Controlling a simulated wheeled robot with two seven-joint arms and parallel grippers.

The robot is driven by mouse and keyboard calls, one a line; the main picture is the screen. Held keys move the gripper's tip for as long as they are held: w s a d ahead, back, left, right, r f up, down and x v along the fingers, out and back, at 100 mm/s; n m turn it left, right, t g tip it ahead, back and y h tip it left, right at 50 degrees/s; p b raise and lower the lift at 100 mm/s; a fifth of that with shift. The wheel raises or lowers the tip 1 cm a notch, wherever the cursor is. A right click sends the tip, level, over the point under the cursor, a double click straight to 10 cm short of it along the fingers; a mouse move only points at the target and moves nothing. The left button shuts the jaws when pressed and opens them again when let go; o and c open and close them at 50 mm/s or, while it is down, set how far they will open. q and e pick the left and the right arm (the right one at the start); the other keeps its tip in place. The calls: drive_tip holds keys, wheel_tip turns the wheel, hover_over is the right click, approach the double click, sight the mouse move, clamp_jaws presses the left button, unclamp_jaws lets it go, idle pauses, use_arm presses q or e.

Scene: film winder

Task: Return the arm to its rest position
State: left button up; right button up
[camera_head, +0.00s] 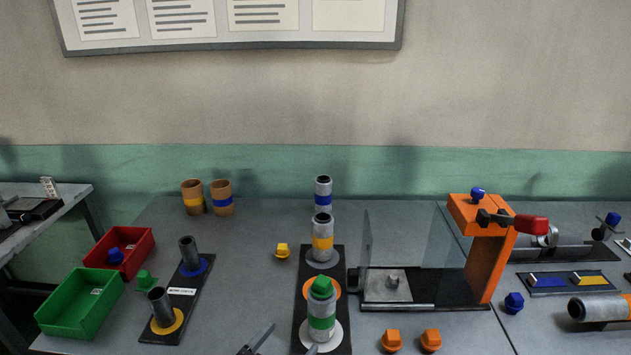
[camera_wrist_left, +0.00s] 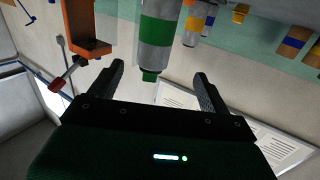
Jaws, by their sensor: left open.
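My left gripper (camera_head: 285,346) is open at the bottom edge of the head view, in front of the dark stand plate (camera_head: 338,262). Its two fingers show apart in the left wrist view (camera_wrist_left: 158,73). A grey roll with a green band (camera_head: 321,322) and a green cap (camera_head: 321,286) stands upright on the plate's near white disc. In the left wrist view the roll (camera_wrist_left: 155,32) appears upside down, between and beyond the fingertips. The fingers look empty; I cannot tell how far the roll is from them. My right gripper is not in view.
Behind stand yellow-banded (camera_head: 322,240) and blue-banded (camera_head: 323,192) rolls. An orange-framed winder (camera_head: 487,270) with a clear panel stands to the right. Orange caps (camera_head: 391,340), a black post stand (camera_head: 176,310), a green bin (camera_head: 80,312) and a red bin (camera_head: 128,258) stand around.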

use_arm(q)
drive_tip(key=s+a+f+n+g+y, duration=0.3)
drive_tip(key=s+a+f+g+y, duration=0.3)
drive_tip(key=s+a+f, duration=0.3)
drive_tip(key=s+a+f+g+y, duration=0.1)
drive_tip(key=s+a+f+g, duration=0.1)
drive_tip(key=s+a+g, duration=0.3)
drive_tip(key=s+a+f+g+y, duration=0.1)
drive_tip(key=s+a+f, duration=0.15)
drive_tip(key=s, duration=0.45)
wheel_tip(320, 180, down, 27)
drive_tip(key=g+p, duration=0.1)
drive_tip(key=p, duration=0.1)
drive_tip(key=s+a+f+g+p, duration=0.1)
drive_tip(key=s+a+f, duration=0.1)
drive_tip(key=s+f, duration=1.7)
drive_tip(key=shift+s+a+f+g, duration=0.3)
drive_tip(key=shift+a+f, duration=0.1)
drive_tip(key=shift+f, duration=0.3)
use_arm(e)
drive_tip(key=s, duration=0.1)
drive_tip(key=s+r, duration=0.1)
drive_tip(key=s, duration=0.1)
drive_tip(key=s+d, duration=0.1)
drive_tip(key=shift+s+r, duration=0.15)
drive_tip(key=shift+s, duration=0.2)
